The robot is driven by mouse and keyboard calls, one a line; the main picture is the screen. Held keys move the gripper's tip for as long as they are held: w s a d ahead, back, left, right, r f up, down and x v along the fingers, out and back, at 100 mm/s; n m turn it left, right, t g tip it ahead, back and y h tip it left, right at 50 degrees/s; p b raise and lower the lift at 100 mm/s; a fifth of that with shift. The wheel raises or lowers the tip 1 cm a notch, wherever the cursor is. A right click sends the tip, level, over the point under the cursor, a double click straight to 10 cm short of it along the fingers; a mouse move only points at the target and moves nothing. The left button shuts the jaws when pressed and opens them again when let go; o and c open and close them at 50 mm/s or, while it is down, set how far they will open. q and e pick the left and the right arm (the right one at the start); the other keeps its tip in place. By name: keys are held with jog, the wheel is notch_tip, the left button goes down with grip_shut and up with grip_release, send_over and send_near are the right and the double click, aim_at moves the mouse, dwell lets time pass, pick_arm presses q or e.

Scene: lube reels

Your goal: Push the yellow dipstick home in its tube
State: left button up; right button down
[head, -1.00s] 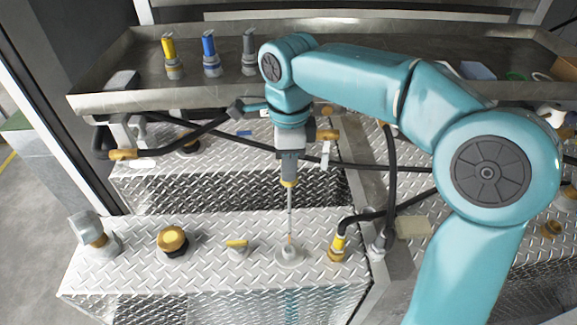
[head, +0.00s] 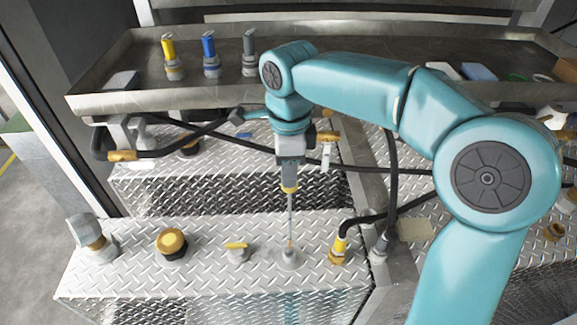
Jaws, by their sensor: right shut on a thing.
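My right gripper (head: 289,178) points down above the front diamond-plate tank and is shut on the yellow dipstick (head: 290,216) by its head. Only a little of the yellow head shows below the jaws. The thin rod hangs down nearly upright. Its lower end meets the mouth of the dipstick tube (head: 289,258), a short pale fitting on a round base on the tank top. A long length of rod shows above the tube. I cannot tell how far the tip is inside. My left gripper is not in view.
A brass cap (head: 171,241), a small yellow-handled valve (head: 238,251) and a yellow-collared hose fitting (head: 339,246) stand near the tube on the tank top (head: 205,285). Black hoses run behind. A metal tray (head: 120,100) with yellow, blue and grey nozzles lies at the back.

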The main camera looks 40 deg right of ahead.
jog(key=shift+f+b, duration=1.4)
jog(key=shift+f, duration=0.35)
notch_tip(320, 180, down, 8)
jog(key=b, duration=0.6)
jog(key=shift+f+b, duration=0.25)
jog(key=shift+b, duration=0.1)
jog(key=b, duration=0.7)
send_near(288, 249)
jog(key=shift+w, duration=0.15)
jog(key=shift+f, duration=0.1)
jog(key=shift+f+b, duration=2.75)
jog(key=shift+f, duration=0.5)
